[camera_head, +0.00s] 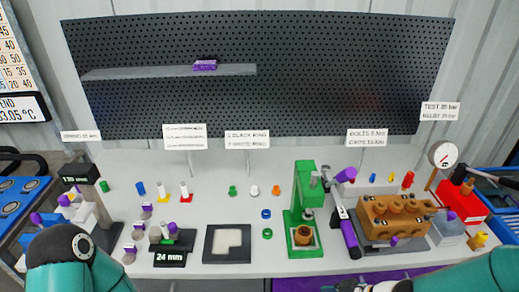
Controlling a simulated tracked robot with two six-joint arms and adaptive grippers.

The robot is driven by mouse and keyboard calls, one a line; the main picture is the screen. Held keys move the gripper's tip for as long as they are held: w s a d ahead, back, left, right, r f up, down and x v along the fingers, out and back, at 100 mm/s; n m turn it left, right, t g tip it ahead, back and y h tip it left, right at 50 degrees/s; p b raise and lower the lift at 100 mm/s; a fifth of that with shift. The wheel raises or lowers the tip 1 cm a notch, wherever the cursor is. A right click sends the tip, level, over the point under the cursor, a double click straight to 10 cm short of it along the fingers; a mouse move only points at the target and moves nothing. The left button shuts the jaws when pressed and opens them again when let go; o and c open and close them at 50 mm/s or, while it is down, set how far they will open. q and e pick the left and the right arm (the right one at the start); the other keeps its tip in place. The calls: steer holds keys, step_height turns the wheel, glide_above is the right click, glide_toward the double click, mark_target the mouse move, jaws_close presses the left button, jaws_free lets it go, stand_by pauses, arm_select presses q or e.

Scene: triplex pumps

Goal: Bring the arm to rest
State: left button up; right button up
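My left arm shows as a teal link with a dark round joint cap at the lower left corner; its gripper is not in view. My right arm comes in as a teal link from the lower right. Its grey end (372,287) lies along the bottom edge, in front of the bench, and is mostly cut off. I cannot tell whether fingers there are open or shut. Neither visible arm part clearly touches anything on the bench.
The white bench (185,258) holds a green press (305,205), an orange-brown pump block (392,218), a black square tray (208,244), a pressure gauge (443,154) and several small coloured parts. A black pegboard (330,75) stands behind. Bare bench shows between groups.

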steer(key=s+a+f+m+g, duration=0.2)
steer(key=s+a+f+m, duration=0.35)
steer(key=f, duration=0.35)
steer(key=s+d+f+m+g+h, duration=0.1)
steer(key=s+d+f+m+h, duration=0.1)
steer(key=s+f+m, duration=0.3)
step_height(320, 180, down, 3)
steer(key=shift+s+d+r+g+h, duration=0.1)
steer(key=shift+s+d+g+h, duration=0.25)
steer(key=shift+h, duration=0.45)
